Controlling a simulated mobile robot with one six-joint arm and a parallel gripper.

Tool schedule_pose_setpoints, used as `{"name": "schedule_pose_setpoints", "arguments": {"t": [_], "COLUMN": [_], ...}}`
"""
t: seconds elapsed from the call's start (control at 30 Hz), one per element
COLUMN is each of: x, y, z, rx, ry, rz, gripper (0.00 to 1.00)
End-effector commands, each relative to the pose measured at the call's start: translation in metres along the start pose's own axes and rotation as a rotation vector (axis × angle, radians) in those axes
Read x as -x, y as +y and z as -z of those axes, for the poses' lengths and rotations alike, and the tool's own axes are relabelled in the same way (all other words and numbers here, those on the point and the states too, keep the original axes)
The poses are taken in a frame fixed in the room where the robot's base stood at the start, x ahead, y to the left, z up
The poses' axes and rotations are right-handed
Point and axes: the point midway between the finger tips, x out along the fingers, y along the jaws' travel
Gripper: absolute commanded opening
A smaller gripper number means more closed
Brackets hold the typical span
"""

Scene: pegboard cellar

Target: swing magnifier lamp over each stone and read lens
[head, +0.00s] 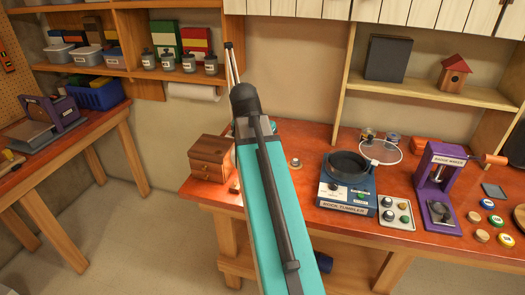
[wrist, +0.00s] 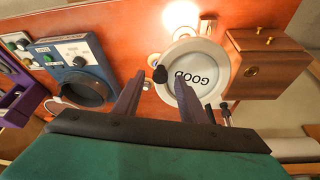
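My gripper (wrist: 160,82) is open in the wrist view, its fingers apart. A dark knob (wrist: 160,75) shows between the fingertips; I cannot tell whether they touch it. Beside it is a white-rimmed round disc (wrist: 222,62), which looks like the magnifier lens. It reads "GOOD", upside down in the picture, and the right finger overlaps its edge. Any stone under it is hidden.
A wooden drawer chest (head: 208,160) stands close to the disc, also in the wrist view (wrist: 268,65). A small knobbed piece (head: 295,162) stands behind the arm.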

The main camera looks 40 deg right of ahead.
Motion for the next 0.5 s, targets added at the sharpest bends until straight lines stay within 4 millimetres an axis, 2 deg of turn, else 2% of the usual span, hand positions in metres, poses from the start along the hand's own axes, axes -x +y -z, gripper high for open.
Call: {"name": "schedule_pose_setpoints", "arguments": {"t": [0.5], "x": [0.045], "y": [-0.001], "z": [0.001], "rx": [-0.001], "ry": [0.002], "rz": [0.001], "gripper": [0.38]}}
